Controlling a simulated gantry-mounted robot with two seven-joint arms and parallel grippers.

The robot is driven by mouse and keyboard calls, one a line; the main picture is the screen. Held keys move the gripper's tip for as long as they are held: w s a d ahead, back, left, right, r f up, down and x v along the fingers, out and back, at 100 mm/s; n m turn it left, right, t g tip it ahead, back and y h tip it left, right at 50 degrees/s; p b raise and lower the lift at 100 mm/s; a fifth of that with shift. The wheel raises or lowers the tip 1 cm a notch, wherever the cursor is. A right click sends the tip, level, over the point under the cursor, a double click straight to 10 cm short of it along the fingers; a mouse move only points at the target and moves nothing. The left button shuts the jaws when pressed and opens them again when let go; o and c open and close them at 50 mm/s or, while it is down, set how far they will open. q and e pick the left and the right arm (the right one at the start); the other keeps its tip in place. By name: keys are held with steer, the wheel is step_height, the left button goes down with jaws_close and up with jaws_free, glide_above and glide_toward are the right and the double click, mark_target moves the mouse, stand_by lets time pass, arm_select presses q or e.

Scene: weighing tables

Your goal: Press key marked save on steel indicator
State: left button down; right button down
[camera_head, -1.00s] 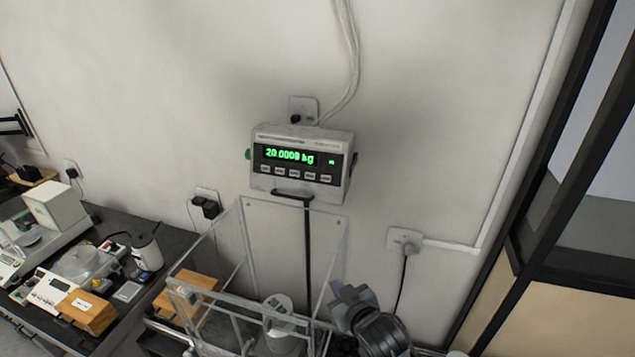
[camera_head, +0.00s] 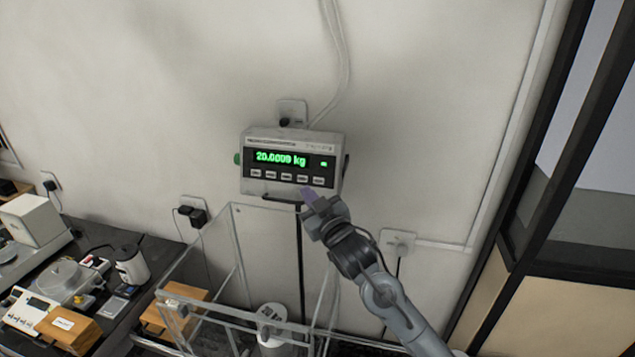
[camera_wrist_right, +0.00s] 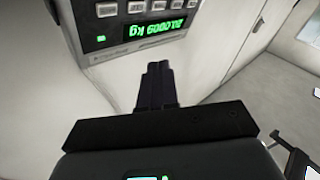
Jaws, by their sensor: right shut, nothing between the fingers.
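The steel indicator (camera_head: 290,162) is a pale box on a black stand. Its green display reads about 20.0009 kg. A row of several light keys (camera_head: 287,177) runs below the display; their labels are too small to read. My right gripper (camera_head: 308,194) is shut and empty, just below the right end of the key row, apart from or close to the casing; I cannot tell whether it touches. The right wrist view shows the shut fingers (camera_wrist_right: 158,75) pointing toward the indicator (camera_wrist_right: 120,55), which appears upside down with its keys along the top. My left gripper is out of view.
A clear-walled enclosure (camera_head: 232,250) stands below the indicator, with a metal weight (camera_head: 271,325) inside. A dark bench (camera_head: 150,285) at left holds balances and wooden boxes. A wall socket (camera_head: 397,243) is to the right of my arm.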

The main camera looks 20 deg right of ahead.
mark_target(319, 181)
steer(key=shift+w+d, duration=0.1)
steer(key=shift+w+d+f+b, duration=0.45)
steer(key=shift+w+d, duration=0.35)
steer(key=shift+w, duration=0.35)
steer(key=shift+w+d+f+b, duration=0.4)
steer(key=shift+w+d, duration=0.35)
steer(key=shift+w, duration=0.35)
steer(key=shift+w+d+f+b, duration=0.45)
steer(key=shift+w+d, duration=0.35)
steer(key=shift+w, duration=0.35)
steer(key=shift+w, duration=0.1)
steer(key=shift+w+d, duration=0.2)
steer(key=shift+w, duration=0.05)
steer(key=shift+w+d+f, duration=0.15)
steer(key=shift+w+d, duration=0.05)
steer(key=shift+w, duration=0.05)
stand_by(0.6)
steer(key=shift+s, duration=0.1)
stand_by(0.4)
steer(key=shift+s+a+r+p, duration=0.25)
steer(key=shift+s+a+p, duration=0.15)
steer(key=shift+s, duration=0.1)
